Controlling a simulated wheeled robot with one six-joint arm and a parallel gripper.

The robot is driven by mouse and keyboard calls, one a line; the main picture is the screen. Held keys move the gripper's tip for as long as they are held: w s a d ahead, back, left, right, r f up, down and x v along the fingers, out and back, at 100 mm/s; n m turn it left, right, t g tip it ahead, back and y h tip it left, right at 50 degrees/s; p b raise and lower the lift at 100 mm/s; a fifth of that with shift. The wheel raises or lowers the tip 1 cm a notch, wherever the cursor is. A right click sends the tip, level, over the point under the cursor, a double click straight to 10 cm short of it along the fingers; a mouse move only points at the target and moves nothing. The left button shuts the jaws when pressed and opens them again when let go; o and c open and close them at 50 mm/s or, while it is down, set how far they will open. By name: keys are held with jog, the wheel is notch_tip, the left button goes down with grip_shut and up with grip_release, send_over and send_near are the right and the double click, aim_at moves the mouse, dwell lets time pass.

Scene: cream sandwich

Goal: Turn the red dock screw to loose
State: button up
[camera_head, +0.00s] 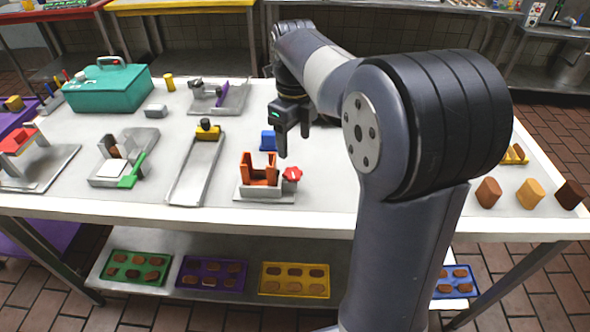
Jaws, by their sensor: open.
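The red dock screw (292,173) is a small red knob at the right side of an orange-red dock (259,172) with two upright walls on a grey base. The dock stands near the front edge of the white table. My gripper (294,145) is open, with its fingers pointing down. In the picture it shows above and slightly behind the screw, apart from it. I see nothing between the fingers. Whether the screw is tight or loose cannot be told.
A blue block (267,140) stands just behind the dock. A grey ramp with a yellow piece (207,130) lies to the left. A green-handled fixture (132,172) and a teal toolbox (108,88) are further left. Brown and tan blocks (530,193) stand at the right edge.

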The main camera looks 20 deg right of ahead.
aim_at(295, 173)
notch_tip(295, 173, down, 9)
jog(key=shift+f+b, duration=0.1)
jog(key=shift+b, duration=0.2)
jog(key=shift+c, duration=0.2)
jog(key=c, duration=0.9)
